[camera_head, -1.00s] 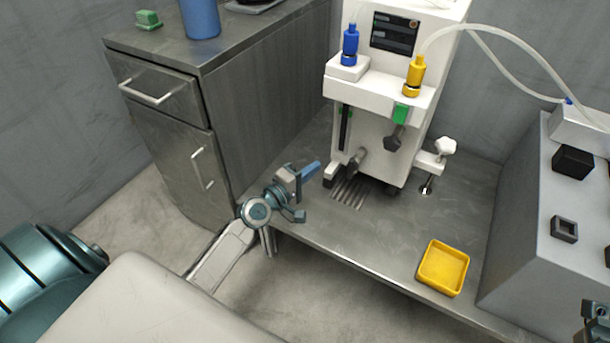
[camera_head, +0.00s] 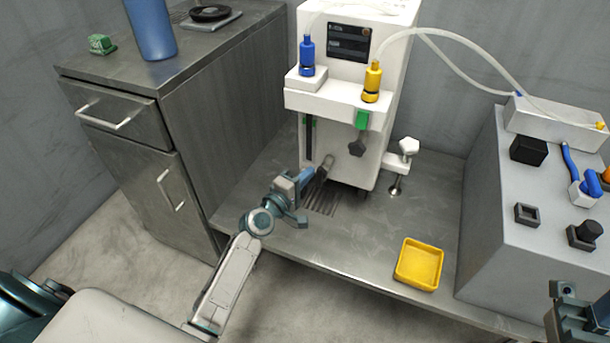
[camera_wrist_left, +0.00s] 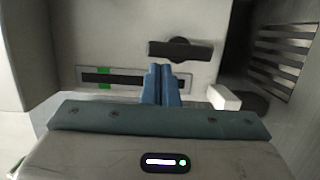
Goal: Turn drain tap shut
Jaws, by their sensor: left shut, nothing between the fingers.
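The drain tap (camera_head: 327,164) is a dark grey lever low on the front of the white machine (camera_head: 345,110), above a slotted drain grate (camera_head: 320,201). In the left wrist view its dark bar-shaped handle (camera_wrist_left: 180,49) lies just beyond my fingers. My left gripper (camera_head: 307,174) has its blue fingers together and empty, with the tips close to the tap. I cannot tell whether they touch it. The left gripper also shows in the wrist view (camera_wrist_left: 161,85). My right gripper (camera_head: 565,292) is only partly in view at the lower right; its jaws are unclear.
A white star knob (camera_head: 408,147) stands right of the machine. A yellow tray (camera_head: 419,265) lies on the steel bench. A grey console (camera_head: 530,235) bounds the right; a cabinet (camera_head: 215,120) the left.

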